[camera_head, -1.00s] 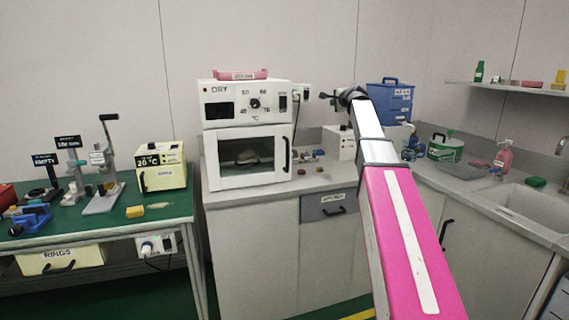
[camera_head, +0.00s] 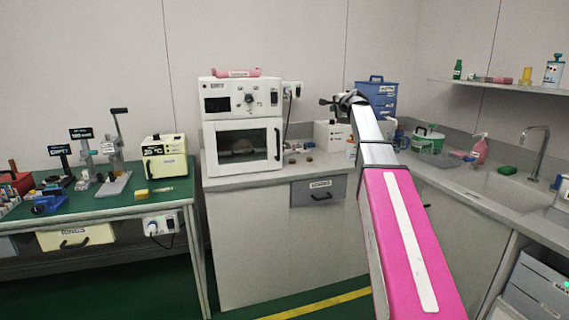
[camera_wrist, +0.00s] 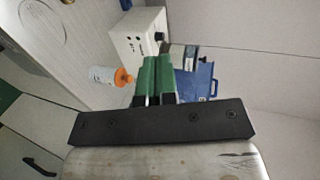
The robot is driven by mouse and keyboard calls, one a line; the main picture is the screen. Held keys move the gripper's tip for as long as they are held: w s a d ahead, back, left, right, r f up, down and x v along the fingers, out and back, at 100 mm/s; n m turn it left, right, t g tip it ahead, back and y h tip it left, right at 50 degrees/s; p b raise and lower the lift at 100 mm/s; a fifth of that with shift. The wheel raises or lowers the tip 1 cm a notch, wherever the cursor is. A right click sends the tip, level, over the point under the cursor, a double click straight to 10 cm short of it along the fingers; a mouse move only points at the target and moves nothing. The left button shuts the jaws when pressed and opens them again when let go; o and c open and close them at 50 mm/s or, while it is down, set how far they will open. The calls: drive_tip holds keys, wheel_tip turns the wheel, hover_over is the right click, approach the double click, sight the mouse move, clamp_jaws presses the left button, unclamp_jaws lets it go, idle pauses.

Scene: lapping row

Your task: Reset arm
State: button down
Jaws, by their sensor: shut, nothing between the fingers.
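My arm reaches forward over the counter in the head view, pink near me and silver farther out. My gripper (camera_head: 340,101) is small and dark at its far end, in front of the wall and left of the blue drawer box (camera_head: 376,95). In the wrist view its two green fingers (camera_wrist: 157,73) lie side by side, shut, with nothing seen held between them. A white bottle with an orange cap (camera_wrist: 108,76) stands left of the fingers, and a white box (camera_wrist: 138,37) is beyond them.
A white oven (camera_head: 242,125) with its door shut stands on the counter, left of the arm. A green-topped bench (camera_head: 150,201) with tools is at the left. A sink (camera_head: 487,192) and wall shelf (camera_head: 500,87) are at the right. Floor shows before the cabinets.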

drive_tip(key=s+a+f+n+g+h, duration=0.1)
drive_tip(key=s+f+n+g, duration=0.1)
drive_tip(key=s+f, duration=0.65)
drive_tip(key=s+a+f+n+g, duration=0.1)
drive_tip(key=s+f+n+g, duration=0.2)
drive_tip(key=f, duration=1.1)
drive_tip(key=s+a+f+n+g+h, duration=0.15)
drive_tip(key=s+f, duration=0.45)
drive_tip(key=f, duration=0.6)
drive_tip(key=s+f+n+g+h, duration=0.1)
drive_tip(key=s+f+n+g, duration=0.2)
drive_tip(key=s+f, duration=0.7)
drive_tip(key=s+f+n+g+h, duration=0.1)
drive_tip(key=s+f+n+g, duration=0.3)
drive_tip(key=s+f, duration=0.5)
drive_tip(key=s, duration=0.7)
drive_tip(key=shift+s+f, duration=0.35)
